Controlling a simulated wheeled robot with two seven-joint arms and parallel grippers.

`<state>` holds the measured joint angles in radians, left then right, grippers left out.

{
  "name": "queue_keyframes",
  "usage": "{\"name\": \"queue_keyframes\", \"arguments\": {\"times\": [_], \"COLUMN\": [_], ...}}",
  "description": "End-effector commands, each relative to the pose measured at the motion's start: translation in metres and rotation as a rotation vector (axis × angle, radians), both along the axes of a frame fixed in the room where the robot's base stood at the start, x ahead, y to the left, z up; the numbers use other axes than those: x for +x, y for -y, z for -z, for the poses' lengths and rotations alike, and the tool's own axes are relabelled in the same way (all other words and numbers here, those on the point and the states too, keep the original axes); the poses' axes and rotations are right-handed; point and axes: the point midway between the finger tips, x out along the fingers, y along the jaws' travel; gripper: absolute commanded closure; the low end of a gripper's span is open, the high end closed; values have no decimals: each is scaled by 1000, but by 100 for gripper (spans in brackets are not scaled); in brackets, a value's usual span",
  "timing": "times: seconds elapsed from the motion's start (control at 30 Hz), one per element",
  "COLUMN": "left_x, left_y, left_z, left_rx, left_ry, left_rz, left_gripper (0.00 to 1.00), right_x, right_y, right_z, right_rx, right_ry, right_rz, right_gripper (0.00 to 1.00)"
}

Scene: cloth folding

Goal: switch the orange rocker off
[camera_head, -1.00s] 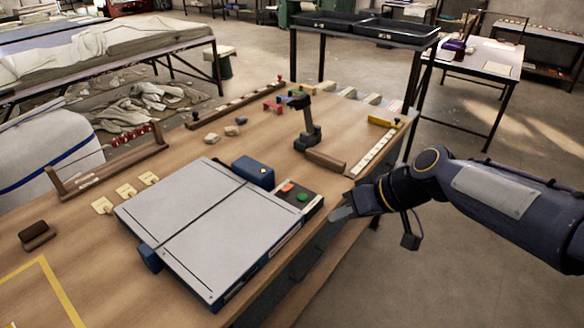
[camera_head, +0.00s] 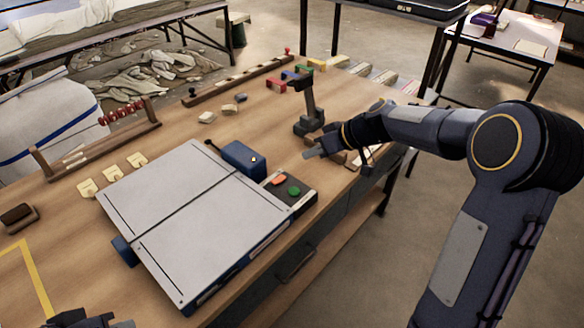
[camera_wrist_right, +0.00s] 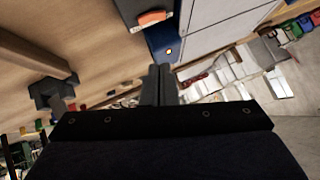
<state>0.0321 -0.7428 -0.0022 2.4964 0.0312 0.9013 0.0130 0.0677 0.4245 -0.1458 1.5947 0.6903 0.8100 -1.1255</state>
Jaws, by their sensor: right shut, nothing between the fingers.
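The orange rocker (camera_head: 279,180) sits next to a green button (camera_head: 294,191) on a dark control panel (camera_head: 303,202) at the right corner of the grey board machine (camera_head: 200,220). The orange rocker also shows near the top of the right wrist view (camera_wrist_right: 152,17). My right gripper (camera_head: 308,154) is shut and empty, above the table beyond and to the right of the rocker, apart from it. Its closed fingers (camera_wrist_right: 160,72) point towards the panel area in the wrist view. Part of my left arm's end (camera_head: 88,320) shows at the bottom left; its fingers cannot be made out.
A blue box (camera_head: 243,157) with a small yellow lamp stands behind the panel, close to the rocker. A dark upright stand (camera_head: 308,110) is just beyond my right gripper. Small blocks and wooden racks lie farther back. The space above the panel is clear.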

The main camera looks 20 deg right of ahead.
Motion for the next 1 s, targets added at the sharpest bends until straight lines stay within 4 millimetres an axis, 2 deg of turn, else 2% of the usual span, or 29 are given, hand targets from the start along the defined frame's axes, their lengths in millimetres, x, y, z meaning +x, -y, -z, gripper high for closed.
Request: {"name": "queue_keyframes", "arguments": {"times": [0.17,0.5,0.73,1.0], "left_x": [0,0,0,0], "left_y": [0,0,0,0], "left_z": [-4,-16,-17,-17], "left_rx": [0,0,0,0], "left_ry": [0,0,0,0], "left_rz": [0,0,0,0], "left_gripper": [100,100,100,100], "right_x": [10,43,38,36], "right_y": [-16,-59,-67,-69], "right_z": [16,64,93,102], "right_rx": [0,0,2,0], "right_ry": [-6,-5,-3,0], "right_rz": [-5,-3,-1,0], "right_gripper": [100,100,100,100]}}
